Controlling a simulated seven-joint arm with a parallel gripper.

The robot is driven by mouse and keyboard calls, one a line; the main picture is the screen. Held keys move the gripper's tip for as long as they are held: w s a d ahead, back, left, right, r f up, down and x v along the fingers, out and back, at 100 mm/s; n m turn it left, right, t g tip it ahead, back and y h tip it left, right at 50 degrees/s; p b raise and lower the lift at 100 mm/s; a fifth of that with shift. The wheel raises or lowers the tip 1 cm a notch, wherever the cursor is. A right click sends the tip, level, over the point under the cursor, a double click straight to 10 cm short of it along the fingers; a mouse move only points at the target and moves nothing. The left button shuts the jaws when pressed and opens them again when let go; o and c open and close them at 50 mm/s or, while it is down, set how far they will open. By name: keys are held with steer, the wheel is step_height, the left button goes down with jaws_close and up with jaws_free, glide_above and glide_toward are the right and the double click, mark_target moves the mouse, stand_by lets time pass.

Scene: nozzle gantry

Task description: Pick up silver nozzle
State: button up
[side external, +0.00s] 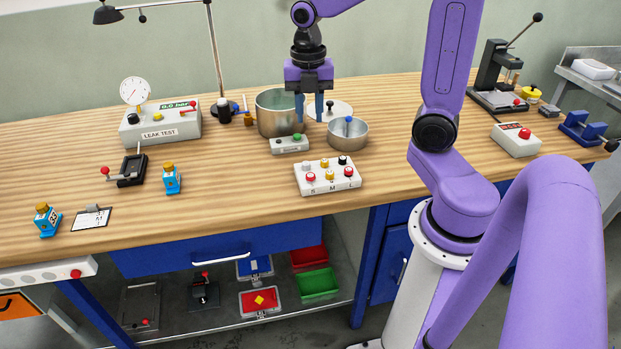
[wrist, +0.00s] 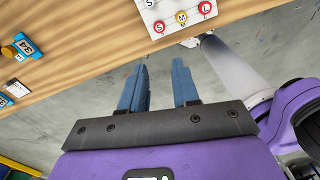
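I cannot pick out a silver nozzle for certain in either view. A white block (side external: 311,188) marked S, M and L stands near the table's front middle, with small red, yellow and black-topped parts on it. The block also shows at the top of the wrist view (wrist: 160,10), partly cut off. My gripper (side external: 310,106) appears above the back of the table, in front of the steel pot, pointing down. Its two blue fingers are apart with nothing between them, as the wrist view also shows (wrist: 160,76).
A steel pot (side external: 272,122) and a smaller metal bowl (side external: 347,138) stand near my gripper. A small grey box (side external: 289,147) sits before the pot. The leak test unit (side external: 160,124) and lamp (side external: 214,50) are left. Bare wood lies between the block and the blue-yellow parts.

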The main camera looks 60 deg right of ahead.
glide_above(310, 175)
steer(key=shift+n, duration=0.3)
step_height(310, 175, down, 11)
steer(key=shift+s+f, duration=0.1)
steer(key=shift+f, duration=3.1)
jaws_close()
